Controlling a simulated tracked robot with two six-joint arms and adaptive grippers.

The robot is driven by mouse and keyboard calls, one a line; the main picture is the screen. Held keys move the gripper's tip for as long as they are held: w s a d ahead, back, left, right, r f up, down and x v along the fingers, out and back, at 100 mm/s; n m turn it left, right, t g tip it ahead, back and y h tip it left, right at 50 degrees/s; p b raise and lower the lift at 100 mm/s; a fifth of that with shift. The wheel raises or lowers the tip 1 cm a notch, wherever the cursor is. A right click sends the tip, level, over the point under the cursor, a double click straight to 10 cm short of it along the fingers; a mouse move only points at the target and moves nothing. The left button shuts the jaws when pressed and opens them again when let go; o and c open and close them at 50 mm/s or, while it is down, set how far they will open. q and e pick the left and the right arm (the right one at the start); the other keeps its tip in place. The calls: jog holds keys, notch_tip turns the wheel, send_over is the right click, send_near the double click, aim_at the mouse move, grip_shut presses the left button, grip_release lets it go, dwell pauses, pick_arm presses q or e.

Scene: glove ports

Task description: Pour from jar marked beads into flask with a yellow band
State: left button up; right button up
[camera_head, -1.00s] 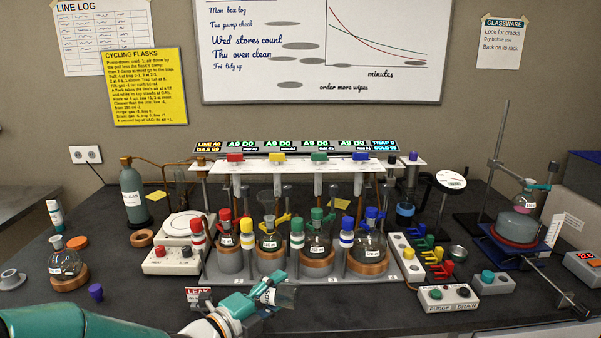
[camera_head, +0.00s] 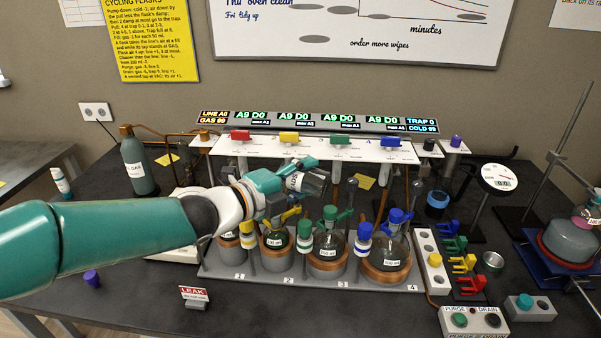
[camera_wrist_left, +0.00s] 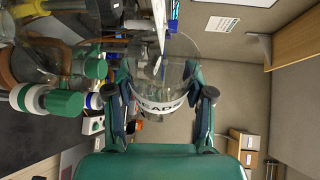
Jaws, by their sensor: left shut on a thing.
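My left gripper (camera_head: 278,192) is shut on the clear jar marked beads (camera_head: 315,182), held tilted on its side with its mouth to the right. The jar is above the flask row, right of and higher than the flask at place 2. In the left wrist view, the jar (camera_wrist_left: 165,75) sits between the fingers (camera_wrist_left: 162,98), its label partly readable; its contents cannot be told. My right gripper is not in view.
Other flasks stand at place 3 (camera_head: 328,250) and place 4 (camera_head: 388,250). A white manifold with coloured taps (camera_head: 340,148) runs behind them. A leak sign (camera_head: 194,296) stands in front. The switch box (camera_head: 474,319) is at front right.

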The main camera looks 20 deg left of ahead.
aim_at(309, 194)
pick_arm(q)
jog(key=shift+d+f+m, duration=0.15)
jog(key=shift+d+m, duration=0.3)
jog(key=shift+m, duration=0.15)
jog(key=shift+d+f+m+g+y+b, duration=0.25)
jog(key=shift+m+y+b, duration=0.15)
jog(key=shift+m+b, duration=0.2)
jog(key=shift+d+f+m+g+y+b, duration=0.2)
jog(key=shift+m+y+b, duration=0.2)
jog(key=shift+m+b, duration=0.2)
jog(key=m+y+b, duration=0.1)
jog(key=d+f+m+b, duration=0.1)
jog(key=b, duration=0.1)
jog(key=shift+s+m+g+y, duration=0.1)
jog(key=shift+m+g+y, duration=0.25)
jog(key=shift+m+y, duration=0.05)
jog(key=m+y, duration=0.1)
jog(key=m+y+b, duration=0.1)
jog(key=shift+a+f+m, duration=0.15)
jog(key=shift+f+m, duration=0.15)
jog(key=shift+f, duration=0.05)
jog(key=m+y, duration=0.1)
jog(key=a+m+b, duration=0.1)
jog(key=shift+f+m+y, duration=0.3)
jog(key=shift+f+y, duration=0.05)
jog(key=shift+y, duration=0.05)
jog(key=shift+a, duration=0.1)
